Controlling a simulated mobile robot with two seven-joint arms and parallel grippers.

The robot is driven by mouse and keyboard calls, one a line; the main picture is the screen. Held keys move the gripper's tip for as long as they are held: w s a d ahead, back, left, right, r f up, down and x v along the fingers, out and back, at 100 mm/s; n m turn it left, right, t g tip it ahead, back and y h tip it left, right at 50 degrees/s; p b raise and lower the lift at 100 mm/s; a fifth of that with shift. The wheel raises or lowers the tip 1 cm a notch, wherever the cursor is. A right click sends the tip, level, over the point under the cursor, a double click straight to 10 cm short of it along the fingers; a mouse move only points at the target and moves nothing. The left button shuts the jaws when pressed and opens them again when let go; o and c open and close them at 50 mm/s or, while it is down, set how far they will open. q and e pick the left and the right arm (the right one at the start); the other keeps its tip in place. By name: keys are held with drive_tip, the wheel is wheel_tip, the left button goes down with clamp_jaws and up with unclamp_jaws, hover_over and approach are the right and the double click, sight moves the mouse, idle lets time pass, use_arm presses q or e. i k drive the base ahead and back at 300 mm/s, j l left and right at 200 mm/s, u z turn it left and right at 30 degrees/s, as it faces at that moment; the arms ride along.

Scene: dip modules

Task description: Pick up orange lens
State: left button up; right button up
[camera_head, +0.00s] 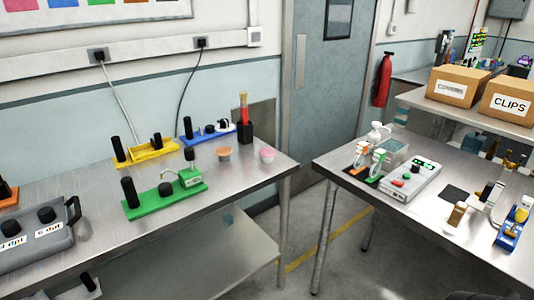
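A small round orange piece (224,155), which looks like the orange lens, sits on the left metal table towards its back right. A similar pink piece (267,155) stands a little to its right. The orange piece is apart from the things around it, and nothing visibly covers it.
On the left table (235,178) are a green module (165,200), a yellow one (152,153), a blue one (208,132), a black holder (245,131) and a grey case (40,238). A floor gap separates it from the right table (395,216), which bears several devices.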

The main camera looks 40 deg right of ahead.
sight(222, 151)
drive_tip(key=i+l, duration=0.2)
drive_tip(key=i, duration=0.3)
drive_tip(key=i+l+z, duration=0.15)
drive_tip(key=i, duration=0.3)
drive_tip(key=l, duration=0.1)
